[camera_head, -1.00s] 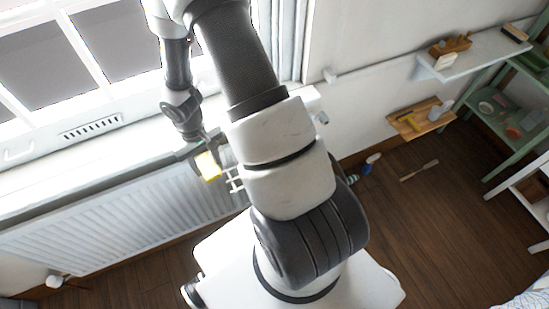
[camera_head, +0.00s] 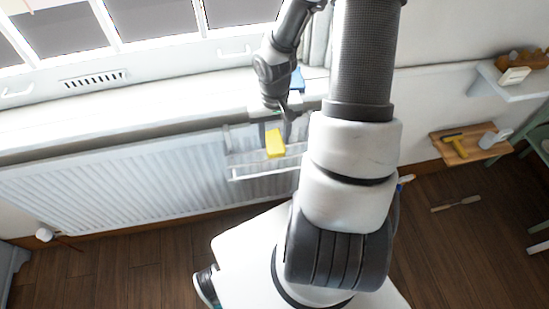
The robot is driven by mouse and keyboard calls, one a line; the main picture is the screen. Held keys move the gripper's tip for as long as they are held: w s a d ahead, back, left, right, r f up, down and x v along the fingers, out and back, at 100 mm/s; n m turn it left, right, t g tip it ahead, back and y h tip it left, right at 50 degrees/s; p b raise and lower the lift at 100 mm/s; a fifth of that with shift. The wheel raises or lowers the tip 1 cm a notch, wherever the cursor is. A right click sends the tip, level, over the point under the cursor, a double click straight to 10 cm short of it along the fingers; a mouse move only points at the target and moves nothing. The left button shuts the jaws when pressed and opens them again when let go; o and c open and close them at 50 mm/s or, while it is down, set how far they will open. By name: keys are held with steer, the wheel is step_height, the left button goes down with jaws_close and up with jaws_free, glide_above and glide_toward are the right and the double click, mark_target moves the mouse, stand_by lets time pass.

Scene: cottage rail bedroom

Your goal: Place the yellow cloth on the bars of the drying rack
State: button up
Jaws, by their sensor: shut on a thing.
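The yellow cloth (camera_head: 275,144) hangs below my gripper (camera_head: 282,118), which is shut on it. It is over or just in front of the white drying rack (camera_head: 236,177), which sits against the radiator. I cannot tell whether the cloth touches the bars. The right part of the rack is hidden behind my arm. My fingertips are small and partly dark against the sill.
The white radiator (camera_head: 120,190) runs along the wall under the window sill (camera_head: 150,118). A blue item (camera_head: 298,80) stands on the sill behind my gripper. Wooden and white shelves (camera_head: 470,148) with small items are at the right. A wooden tool (camera_head: 455,204) lies on the floor.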

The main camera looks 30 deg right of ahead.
mark_target(275, 159)
steer(key=shift+f+b, duration=0.85)
steer(key=shift+f, duration=2.55)
steer(key=shift+f, duration=0.1)
steer(key=shift+f, duration=0.2)
steer(key=o, duration=1)
steer(key=shift+r, duration=0.1)
steer(key=shift+r, duration=0.1)
step_height(275, 159, up, 12)
steer(key=p, duration=0.4)
steer(key=shift+r, duration=0.1)
